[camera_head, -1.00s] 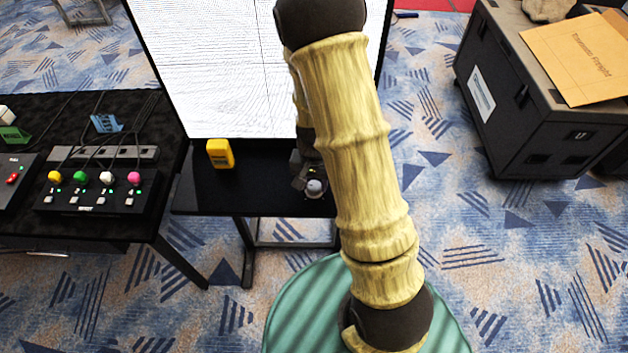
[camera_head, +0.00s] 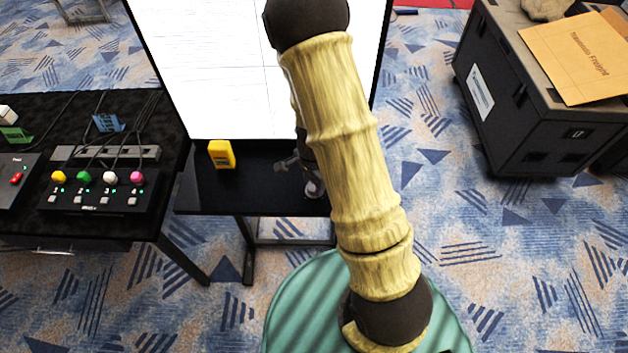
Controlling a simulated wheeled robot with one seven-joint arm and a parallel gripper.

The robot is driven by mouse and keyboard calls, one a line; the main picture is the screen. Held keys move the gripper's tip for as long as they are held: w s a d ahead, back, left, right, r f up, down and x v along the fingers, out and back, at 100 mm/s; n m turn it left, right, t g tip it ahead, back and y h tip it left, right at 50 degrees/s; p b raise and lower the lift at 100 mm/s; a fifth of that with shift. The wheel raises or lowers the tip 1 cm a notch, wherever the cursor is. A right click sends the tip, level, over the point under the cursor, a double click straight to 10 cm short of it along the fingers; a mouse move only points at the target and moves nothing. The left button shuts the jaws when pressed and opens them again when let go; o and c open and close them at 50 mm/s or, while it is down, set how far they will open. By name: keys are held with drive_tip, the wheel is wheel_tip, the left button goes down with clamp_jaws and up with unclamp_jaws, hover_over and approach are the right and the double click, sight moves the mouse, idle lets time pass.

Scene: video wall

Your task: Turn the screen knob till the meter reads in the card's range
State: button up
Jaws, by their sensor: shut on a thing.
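The screen (camera_head: 215,70) is a large white panel behind a black table (camera_head: 225,192), with faint thin lines on it. A small yellow block (camera_head: 221,154), possibly the meter, stands on the table at the screen's foot; I cannot read any value. A rounded silver-grey part, seemingly the knob (camera_head: 314,188), shows at the table's right front, partly behind my arm. My gripper (camera_head: 302,175) is mostly hidden by my arm there, with a dark grey part sticking out to the left. It is shut on what looks like the knob. I cannot make out the card.
A black table at left holds a control box (camera_head: 100,192) with coloured knobs and cables. A dark case (camera_head: 540,110) with a brown envelope (camera_head: 575,60) and a rock stands at right.

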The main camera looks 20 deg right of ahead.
drive_tip(key=shift+w, duration=0.1)
idle(0.3)
drive_tip(key=o, duration=1)
wheel_tip(320, 180, up, 18)
drive_tip(key=shift+f+p, duration=0.25)
drive_tip(key=shift+p, duration=0.5)
drive_tip(key=s+n+t, duration=0.1)
drive_tip(key=s+n, duration=0.1)
drive_tip(key=n, duration=0.2)
drive_tip(key=s+r+n, duration=0.1)
drive_tip(key=s+n, duration=0.2)
drive_tip(key=n, duration=0.2)
drive_tip(key=s+n+t+b, duration=0.1)
drive_tip(key=s+n, duration=0.2)
drive_tip(key=n, duration=0.2)
drive_tip(key=shift+s+r+t, duration=0.2)
drive_tip(key=shift+t, duration=0.1)
